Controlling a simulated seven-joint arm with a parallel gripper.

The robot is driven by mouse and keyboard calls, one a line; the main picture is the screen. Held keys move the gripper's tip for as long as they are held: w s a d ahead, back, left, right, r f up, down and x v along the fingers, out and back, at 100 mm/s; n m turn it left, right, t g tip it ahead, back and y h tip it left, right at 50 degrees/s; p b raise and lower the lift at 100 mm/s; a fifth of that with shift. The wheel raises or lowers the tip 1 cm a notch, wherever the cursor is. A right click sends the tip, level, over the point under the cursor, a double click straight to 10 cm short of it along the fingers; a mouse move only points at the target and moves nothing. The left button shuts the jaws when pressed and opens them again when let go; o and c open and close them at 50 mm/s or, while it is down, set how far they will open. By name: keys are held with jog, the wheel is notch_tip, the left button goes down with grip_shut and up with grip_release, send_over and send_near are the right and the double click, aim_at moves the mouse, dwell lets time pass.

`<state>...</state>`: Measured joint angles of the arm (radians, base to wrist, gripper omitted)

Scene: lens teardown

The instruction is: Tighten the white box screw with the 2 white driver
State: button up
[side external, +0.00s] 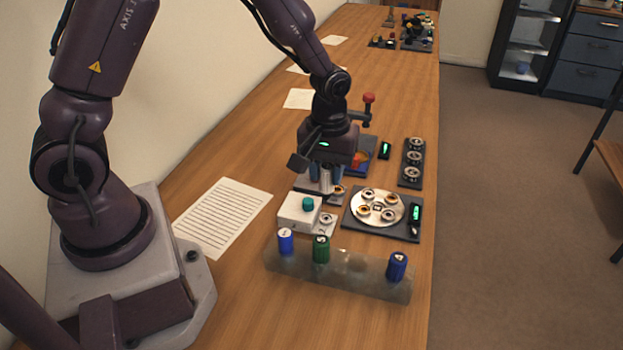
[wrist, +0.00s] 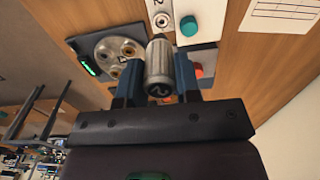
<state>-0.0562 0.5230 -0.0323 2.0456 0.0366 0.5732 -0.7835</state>
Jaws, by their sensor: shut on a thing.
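My gripper (side external: 326,173) is shut on the 2 white driver (wrist: 159,62), which sits between the blue fingers (wrist: 158,75) in the wrist view. The driver is whitish-grey with a dark end marked 2. In the side view, the driver (side external: 326,183) hangs below the gripper, beyond the white box (side external: 289,212). That box has a green button and, at its right, a pale plate with a metal ring (side external: 325,218). The box (wrist: 208,18) and ring (wrist: 162,20) also show in the wrist view. I cannot make out the screw itself or whether the driver tip touches anything.
A grey rack (side external: 345,277) in front holds a blue, a green and another blue driver. A round plate (side external: 376,220) with several metal rings lies right of the white box. A dark strip (side external: 404,177) with rings and a red-topped stand (side external: 368,108) are farther back.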

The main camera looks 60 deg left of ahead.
aim_at(328, 188)
jog(key=shift+w+a+f, duration=0.4)
jog(key=shift+w+a, duration=0.05)
jog(key=shift+a, duration=0.05)
jog(key=n, duration=0.2)
jog(key=f+n, duration=0.1)
jog(key=n, duration=0.1)
jog(key=shift+n, duration=0.4)
jog(key=n, duration=0.2)
jog(key=f+n, duration=0.1)
jog(key=n, duration=0.7)
jog(key=shift+f, duration=0.4)
jog(key=n, duration=0.5)
jog(key=shift+f+n, duration=0.3)
jog(key=shift+f, duration=0.5)
jog(key=shift+f, duration=0.75)
